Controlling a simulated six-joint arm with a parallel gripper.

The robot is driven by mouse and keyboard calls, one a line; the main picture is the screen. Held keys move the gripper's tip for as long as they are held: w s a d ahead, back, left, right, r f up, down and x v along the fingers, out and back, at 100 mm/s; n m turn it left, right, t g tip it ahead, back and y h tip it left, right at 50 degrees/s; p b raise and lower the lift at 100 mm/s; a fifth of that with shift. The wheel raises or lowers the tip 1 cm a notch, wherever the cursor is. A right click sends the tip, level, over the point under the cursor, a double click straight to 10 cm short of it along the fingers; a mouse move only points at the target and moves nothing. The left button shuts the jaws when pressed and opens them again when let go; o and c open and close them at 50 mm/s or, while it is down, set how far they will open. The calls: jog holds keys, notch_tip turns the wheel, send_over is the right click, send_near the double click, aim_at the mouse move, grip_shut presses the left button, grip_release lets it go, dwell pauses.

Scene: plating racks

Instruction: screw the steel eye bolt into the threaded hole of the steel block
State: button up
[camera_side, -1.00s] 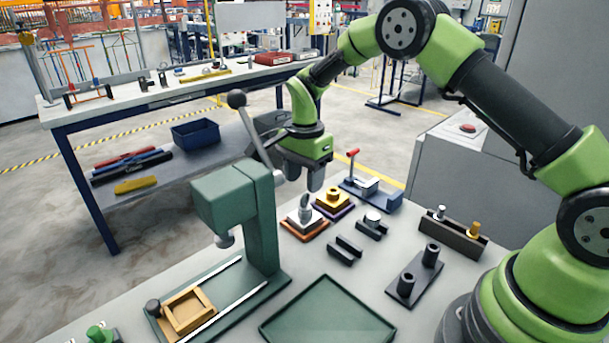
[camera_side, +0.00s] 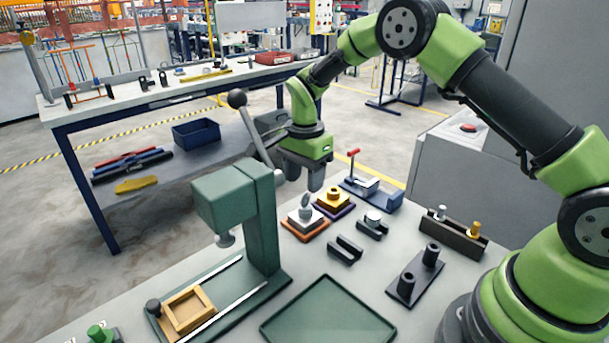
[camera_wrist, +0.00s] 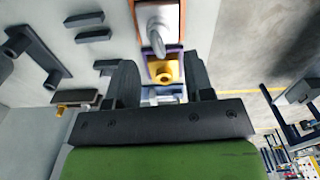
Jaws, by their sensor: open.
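The steel eye bolt (camera_side: 305,200) stands upright at the steel block (camera_side: 301,219), which sits on an orange base. How deep its thread sits is hidden. The wrist view shows the eye bolt (camera_wrist: 157,35) from above, over the pale block (camera_wrist: 168,16). My gripper (camera_side: 301,185) is open and empty, just above and behind the eye bolt in the side view. In the wrist view both fingers (camera_wrist: 160,76) are spread apart, with the eye bolt beyond their tips and not between them.
A brass block (camera_side: 333,199) on a purple base stands close beside the steel one. A green press (camera_side: 262,220) with a lever rises at the left. A dark rack (camera_side: 455,238) holds a steel and a brass piece at the right. The green tray (camera_side: 328,315) is empty.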

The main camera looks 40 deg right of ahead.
aim_at(304, 196)
jog(key=n, duration=2)
jog(key=shift+s+a+n, duration=0.1)
jog(key=shift+s+n, duration=0.05)
jog(key=shift+n, duration=0.25)
jog(key=shift+f, duration=2.55)
jog(key=shift+r, duration=0.1)
grip_shut()
jog(key=m, duration=0.3)
jog(key=shift+m, duration=0.3)
jog(key=shift+c, duration=1)
grip_release()
jog(key=shift+m, duration=0.6)
jog(key=o, duration=0.5)
jog(key=shift+c, duration=0.2)
